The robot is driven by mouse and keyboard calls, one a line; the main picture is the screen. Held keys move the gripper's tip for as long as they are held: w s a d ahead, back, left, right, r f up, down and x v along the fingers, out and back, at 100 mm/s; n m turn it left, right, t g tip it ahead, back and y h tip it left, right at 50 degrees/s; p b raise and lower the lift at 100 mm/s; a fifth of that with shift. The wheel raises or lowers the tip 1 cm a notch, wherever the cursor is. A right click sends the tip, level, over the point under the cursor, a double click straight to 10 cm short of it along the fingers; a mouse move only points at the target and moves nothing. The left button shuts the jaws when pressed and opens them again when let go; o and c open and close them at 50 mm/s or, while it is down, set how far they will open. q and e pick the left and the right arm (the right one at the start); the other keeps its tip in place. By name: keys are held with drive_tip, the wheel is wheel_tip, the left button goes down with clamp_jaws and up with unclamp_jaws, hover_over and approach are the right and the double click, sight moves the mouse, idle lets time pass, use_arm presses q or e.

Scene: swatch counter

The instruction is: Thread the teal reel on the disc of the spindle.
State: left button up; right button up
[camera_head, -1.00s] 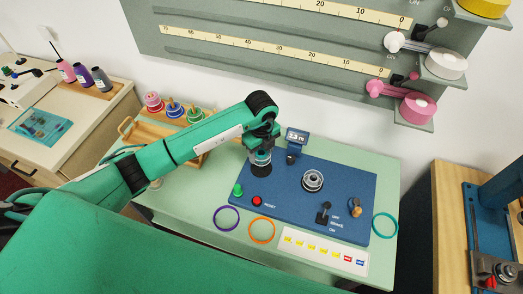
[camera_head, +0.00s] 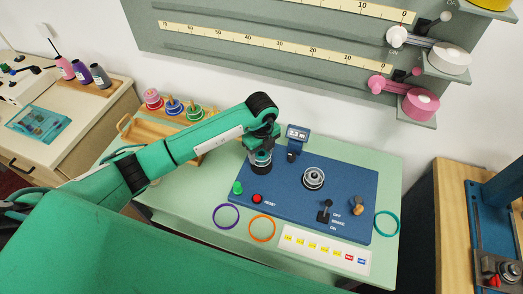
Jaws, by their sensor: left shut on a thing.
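My left gripper (camera_head: 262,150) points down at the left back of the blue panel (camera_head: 340,205). It is shut on a small grey-and-black piece, mostly hidden by the fingers; its colour and kind are unclear. A silver round disc with a raised centre (camera_head: 314,177), seemingly the spindle, stands on the panel to the right of the gripper, empty on top. A thin teal ring (camera_head: 377,223) lies at the panel's right edge. A green reel (camera_head: 195,113) sits on a peg at the back left. I cannot tell which is the teal reel. My right gripper is not in view.
A purple ring (camera_head: 226,205) and an orange ring (camera_head: 262,216) lie before the panel. A small display (camera_head: 298,134) stands behind it. A black lever (camera_head: 326,208) and a red button (camera_head: 257,199) rise from it. Red (camera_head: 152,97) and blue (camera_head: 173,106) reels stand at left.

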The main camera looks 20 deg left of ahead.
use_arm(q)
drive_tip(key=shift+f, duration=0.3)
drive_tip(key=o, duration=1)
drive_tip(key=shift+o, duration=0.2)
drive_tip(key=shift+r, duration=0.15)
wheel_tip(320, 180, up, 7)
drive_tip(key=p, duration=0.4)
drive_tip(key=shift+p, duration=0.35)
drive_tip(key=shift+s+f, duration=0.1)
drive_tip(key=shift+f, duration=0.1)
